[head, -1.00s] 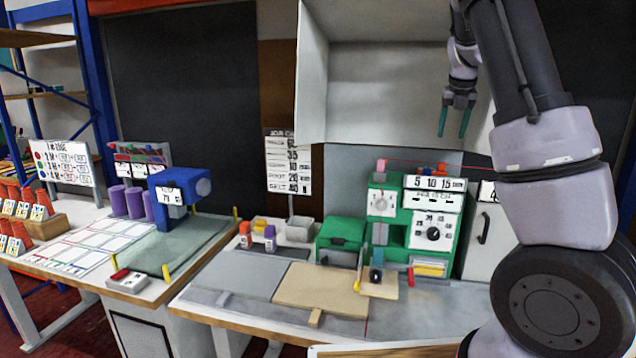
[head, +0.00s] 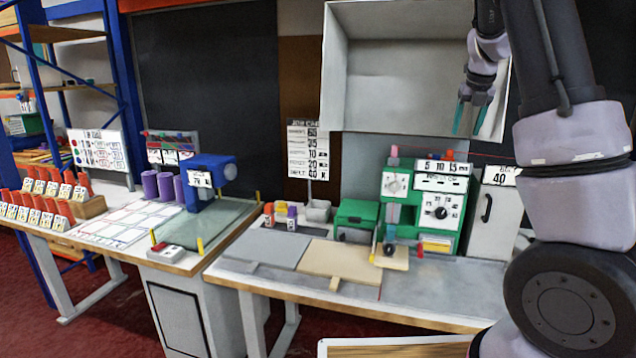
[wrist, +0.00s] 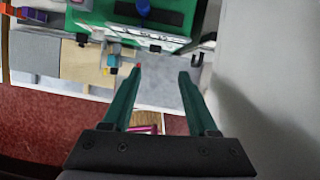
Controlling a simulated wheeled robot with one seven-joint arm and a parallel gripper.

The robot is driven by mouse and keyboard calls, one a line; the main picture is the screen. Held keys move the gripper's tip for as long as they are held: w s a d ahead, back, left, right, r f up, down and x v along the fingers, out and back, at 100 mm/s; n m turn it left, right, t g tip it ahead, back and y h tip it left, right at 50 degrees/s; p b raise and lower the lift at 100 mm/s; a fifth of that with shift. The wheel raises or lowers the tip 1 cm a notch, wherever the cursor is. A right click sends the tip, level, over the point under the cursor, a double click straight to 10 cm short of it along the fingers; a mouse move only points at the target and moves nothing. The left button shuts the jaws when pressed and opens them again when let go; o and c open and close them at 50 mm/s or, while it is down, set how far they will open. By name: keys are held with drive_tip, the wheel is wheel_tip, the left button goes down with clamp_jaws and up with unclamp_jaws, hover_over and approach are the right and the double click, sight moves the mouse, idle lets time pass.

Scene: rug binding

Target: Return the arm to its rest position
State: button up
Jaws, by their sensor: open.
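My gripper (head: 471,118) hangs in the air at the upper right of the head view, with its two green fingers apart and nothing between them. My arm runs from it to the right side of the picture. In the wrist view my gripper (wrist: 160,75) is open and empty, above the front of the bench. The green binding machine (head: 425,205) stands on the bench below and to the left of my gripper. In the wrist view the green machine (wrist: 90,18) shows at the top.
A grey open cabinet (head: 400,20) hangs behind my gripper. The bench (head: 290,290) holds a beige board (head: 335,262) and a green box (head: 356,218). A blue machine (head: 210,172) stands on the left table.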

drive_tip(key=s+a+r+n+t+y, duration=0.1)
drive_tip(key=s+a+n, duration=0.4)
drive_tip(key=s+n, duration=0.5)
drive_tip(key=s+a+r+n+t+y, duration=0.1)
drive_tip(key=s+a+r+n, duration=0.2)
drive_tip(key=s+a+n, duration=0.3)
drive_tip(key=s+a+r+n, duration=0.2)
drive_tip(key=s+a+n, duration=0.3)
drive_tip(key=s+n, duration=1)
drive_tip(key=n, duration=0.3)
drive_tip(key=shift+s+a+r+t+y, duration=0.25)
drive_tip(key=shift+a+t+y, duration=0.15)
